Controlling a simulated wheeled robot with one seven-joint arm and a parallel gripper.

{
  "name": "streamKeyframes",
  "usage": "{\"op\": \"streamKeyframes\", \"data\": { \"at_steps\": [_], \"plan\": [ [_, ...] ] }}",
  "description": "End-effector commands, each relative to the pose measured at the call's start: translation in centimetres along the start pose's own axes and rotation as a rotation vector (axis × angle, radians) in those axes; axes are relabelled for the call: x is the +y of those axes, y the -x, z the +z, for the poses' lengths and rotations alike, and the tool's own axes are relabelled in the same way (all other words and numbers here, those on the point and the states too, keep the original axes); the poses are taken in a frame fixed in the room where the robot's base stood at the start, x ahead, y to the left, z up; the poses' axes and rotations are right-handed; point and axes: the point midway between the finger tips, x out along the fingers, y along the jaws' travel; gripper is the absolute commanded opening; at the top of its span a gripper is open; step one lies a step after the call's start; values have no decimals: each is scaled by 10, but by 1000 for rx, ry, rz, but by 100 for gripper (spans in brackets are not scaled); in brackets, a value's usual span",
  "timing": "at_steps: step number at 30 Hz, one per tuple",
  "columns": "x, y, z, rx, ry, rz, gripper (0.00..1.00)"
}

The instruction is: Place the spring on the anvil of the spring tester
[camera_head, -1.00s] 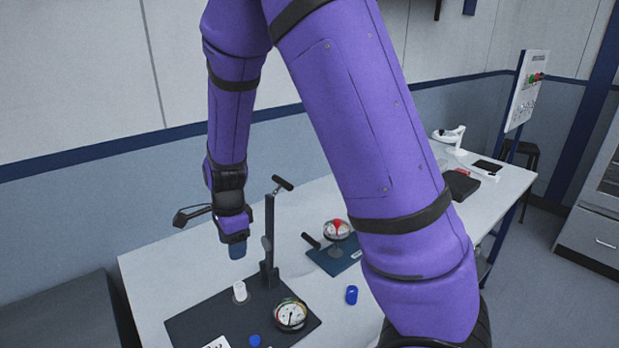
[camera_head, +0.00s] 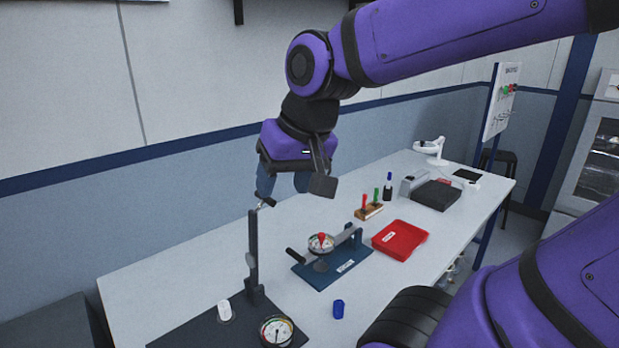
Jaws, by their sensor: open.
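The spring tester (camera_head: 253,255) stands at the front left of the bench, with a dark upright column, a lever at its top, a dark base plate and a dial. A small white cylindrical piece (camera_head: 225,311), which looks like the spring, stands upright on the base left of the column. I cannot make out coils, and its underside is hidden, so the exact seat is unclear. My gripper (camera_head: 284,185) is open and empty, its blue-grey fingers pointing down. In the picture it is above the tester's column top, clear of the white piece; its depth is hard to judge.
A second dial device (camera_head: 333,262) sits on a blue plate right of the tester. A red tray (camera_head: 400,239), a wooden rack (camera_head: 369,211) and a black case (camera_head: 436,195) lie farther back. The left rear bench is clear.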

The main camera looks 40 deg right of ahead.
Motion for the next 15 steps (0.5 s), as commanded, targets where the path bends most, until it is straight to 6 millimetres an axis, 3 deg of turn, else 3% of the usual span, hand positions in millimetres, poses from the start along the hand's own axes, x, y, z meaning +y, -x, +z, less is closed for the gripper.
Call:
{"op": "streamKeyframes", "data": {
  "at_steps": [6,15],
  "plan": [
    [12,27,27,72,200,52,56],
    [15,33,34,85,258,72,56]
  ]
}}
